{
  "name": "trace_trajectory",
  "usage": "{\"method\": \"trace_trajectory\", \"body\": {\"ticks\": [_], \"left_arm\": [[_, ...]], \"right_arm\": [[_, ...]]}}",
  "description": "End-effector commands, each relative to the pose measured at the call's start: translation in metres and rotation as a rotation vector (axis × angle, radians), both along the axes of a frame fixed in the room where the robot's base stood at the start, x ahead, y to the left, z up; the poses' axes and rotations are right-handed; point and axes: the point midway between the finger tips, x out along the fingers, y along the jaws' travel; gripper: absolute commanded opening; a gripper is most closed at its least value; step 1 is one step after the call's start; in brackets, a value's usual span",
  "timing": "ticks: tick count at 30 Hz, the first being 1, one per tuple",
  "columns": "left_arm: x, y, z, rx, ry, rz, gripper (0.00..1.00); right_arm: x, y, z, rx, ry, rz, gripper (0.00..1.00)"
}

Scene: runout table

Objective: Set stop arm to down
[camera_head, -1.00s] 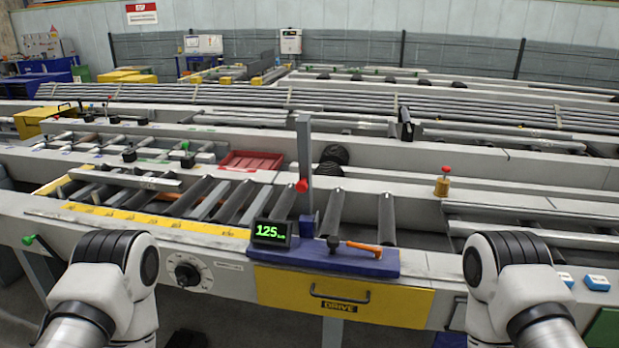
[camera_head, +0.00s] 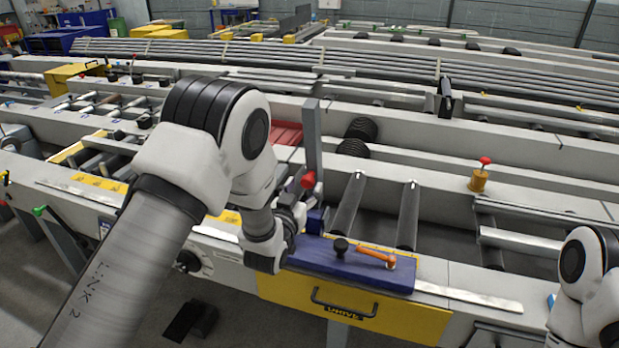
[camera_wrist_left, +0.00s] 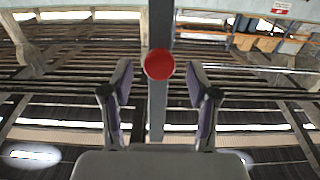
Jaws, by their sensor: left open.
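The stop arm (camera_head: 313,140) is a grey bar standing upright on the near side of the runout table, with a red knob (camera_head: 308,180) on it. My left gripper (camera_head: 298,184) is beside the knob, partly hidden by its own arm. In the left wrist view the red knob (camera_wrist_left: 158,64) shows ahead of and between the two open fingers, with the grey bar (camera_wrist_left: 158,105) running behind it. The fingers do not appear to touch the knob. My right arm shows at the lower right, but its gripper is out of view.
A blue plate (camera_head: 350,266) with a black knob (camera_head: 340,246) and an orange handle (camera_head: 375,257) lies just right of my left wrist. A yellow drawer (camera_head: 380,317) is below. Dark rollers (camera_head: 408,215) lie to the right. A brass post with a red top (camera_head: 480,177) stands farther right.

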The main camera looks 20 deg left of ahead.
Motion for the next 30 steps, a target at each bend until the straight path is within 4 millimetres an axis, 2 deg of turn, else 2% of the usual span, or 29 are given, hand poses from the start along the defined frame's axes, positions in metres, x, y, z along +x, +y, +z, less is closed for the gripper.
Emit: {"method": "trace_trajectory", "body": {"ticks": [3,5,13,18,30], "left_arm": [[0.019,-0.001,0.002,-0.001,-0.001,0.000,0.59],[0.025,-0.001,0.001,-0.001,0.000,0.000,0.59],[0.028,-0.001,-0.001,0.000,0.002,0.000,0.59],[0.028,-0.001,-0.001,0.000,0.002,0.000,0.00],[0.033,-0.001,0.002,0.001,0.032,0.000,0.00]], "right_arm": [[0.000,0.000,0.007,0.000,-0.001,0.000,0.65],[0.000,0.000,0.008,0.000,-0.001,0.000,0.65],[0.000,0.000,0.007,0.000,0.000,-0.001,0.65],[0.000,0.000,0.007,0.000,0.000,-0.001,0.65],[0.000,0.000,0.012,0.000,-0.001,-0.001,0.65]]}}
